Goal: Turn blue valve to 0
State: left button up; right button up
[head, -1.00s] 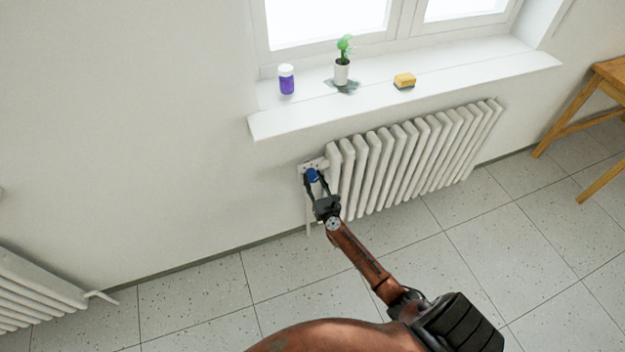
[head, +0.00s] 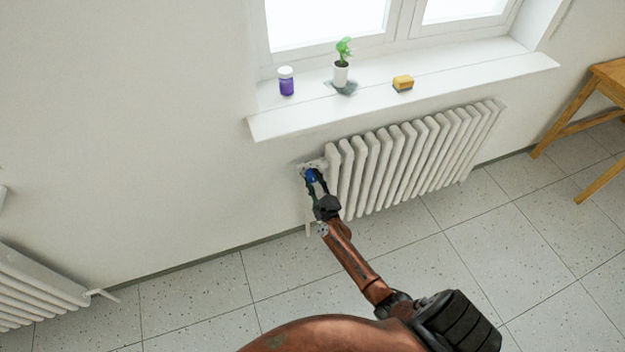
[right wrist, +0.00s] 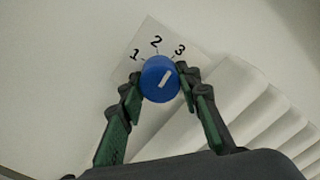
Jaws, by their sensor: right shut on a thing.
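The blue valve (head: 312,175) is a round knob at the left end of the white radiator (head: 400,165), below the window sill. It also shows in the right wrist view (right wrist: 158,80), in front of a pale plate (right wrist: 172,42) marked 1, 2 and 3; no 0 is visible. A white line on the knob's face slants up to the right, roughly toward the 3 side. My right gripper (head: 314,183) is shut on the valve, with one finger on each side of it. My left gripper is not in view.
The white sill (head: 440,82) above holds a purple jar (head: 286,82), a potted plant (head: 341,72) and a yellow sponge (head: 403,83). Another radiator (head: 35,290) stands at lower left, and a wooden table (head: 595,100) at right. The tiled floor between is clear.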

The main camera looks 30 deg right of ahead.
jog(key=n, duration=0.4)
jog(key=shift+r+p, duration=0.1)
jog(key=shift+p, duration=0.2)
jog(key=n, duration=0.3)
jog(key=shift+n+p, duration=0.3)
jog(key=shift+p, duration=0.05)
jog(key=n+p, duration=0.1)
jog(key=n, duration=0.3)
jog(key=shift+w+r+n, duration=0.1)
jog(key=shift+n, duration=0.2)
jog(key=n, duration=0.3)
jog(key=shift+n+p, duration=0.3)
jog(key=shift+p, duration=0.05)
jog(key=n, duration=0.5)
jog(key=shift+a+n+y+p, duration=0.1)
jog(key=shift+n+y+p, duration=0.2)
jog(key=shift+p, duration=0.1)
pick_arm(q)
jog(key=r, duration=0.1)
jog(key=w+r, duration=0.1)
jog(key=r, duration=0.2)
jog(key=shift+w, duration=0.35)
pick_arm(e)
jog(key=n, duration=0.5)
jog(key=shift+r+n, duration=0.1)
jog(key=shift+n, duration=0.5)
jog(key=o, duration=1.2)
jog(key=shift+c, duration=0.2)
